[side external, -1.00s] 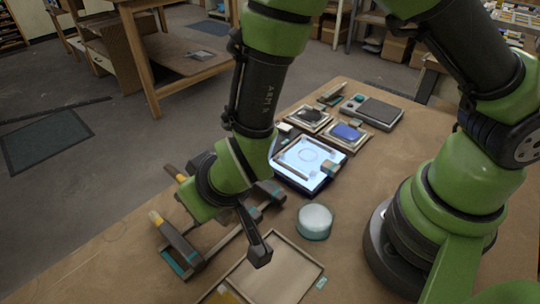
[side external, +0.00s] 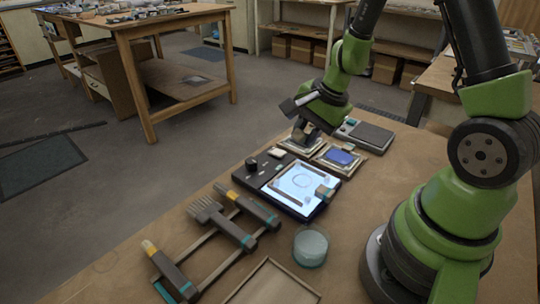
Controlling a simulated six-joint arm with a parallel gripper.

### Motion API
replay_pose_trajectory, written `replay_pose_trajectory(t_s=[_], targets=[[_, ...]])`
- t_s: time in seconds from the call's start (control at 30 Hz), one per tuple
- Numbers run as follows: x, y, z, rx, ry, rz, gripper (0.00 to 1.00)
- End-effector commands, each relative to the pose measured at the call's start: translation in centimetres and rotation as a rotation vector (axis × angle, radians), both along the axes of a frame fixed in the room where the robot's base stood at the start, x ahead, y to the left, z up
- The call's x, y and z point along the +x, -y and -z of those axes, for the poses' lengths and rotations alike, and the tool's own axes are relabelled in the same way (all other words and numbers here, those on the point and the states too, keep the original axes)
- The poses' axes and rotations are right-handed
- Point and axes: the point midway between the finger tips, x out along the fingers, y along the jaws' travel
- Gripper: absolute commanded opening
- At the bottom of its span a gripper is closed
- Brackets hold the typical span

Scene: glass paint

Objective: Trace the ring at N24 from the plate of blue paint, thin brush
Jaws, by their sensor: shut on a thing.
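The plate of blue paint (side external: 339,157) lies flat beyond the lit panel (side external: 299,205). A faint ring (side external: 303,181) shows on the bright surface of that panel. My gripper (side external: 303,140) is at the far end, low over a second plate (side external: 284,146), left of the blue one. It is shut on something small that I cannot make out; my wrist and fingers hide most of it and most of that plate. A rack (side external: 228,262) at the near left holds a wide brush (side external: 225,225) and two yellow-tipped tools (side external: 170,268) (side external: 250,208). I cannot tell which is thin.
A shallow tray (side external: 268,290) lies at the near edge. A dark box with a knob (side external: 253,165) adjoins the panel's left. A grey flat device (side external: 366,137) lies at the back. The right table top is bare.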

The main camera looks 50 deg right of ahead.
Motion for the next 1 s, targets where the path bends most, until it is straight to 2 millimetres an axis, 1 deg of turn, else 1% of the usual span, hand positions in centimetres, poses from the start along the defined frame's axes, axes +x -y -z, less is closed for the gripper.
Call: replay_pose_trajectory(t_s=[0.03,0.1,0.2,0.37,0.47,0.53,0.83,1.0], targets=[[-0.6,1.6,-0.6,0.043,0.019,0.097,0.0],[-1.3,3.1,-1.3,0.101,0.046,0.205,0.0],[-2.3,4.8,-2.2,0.167,0.087,0.33,0.0],[-3.2,6.5,-3.1,0.228,0.136,0.453,0.0],[-3.5,6.9,-3.2,0.246,0.149,0.486,0.0],[-3.5,6.9,-2.9,0.253,0.15,0.494,0.0],[-3.5,6.9,0.4,0.255,0.147,0.493,0.0],[-3.5,7.0,1.5,0.25,0.15,0.492,0.0]])
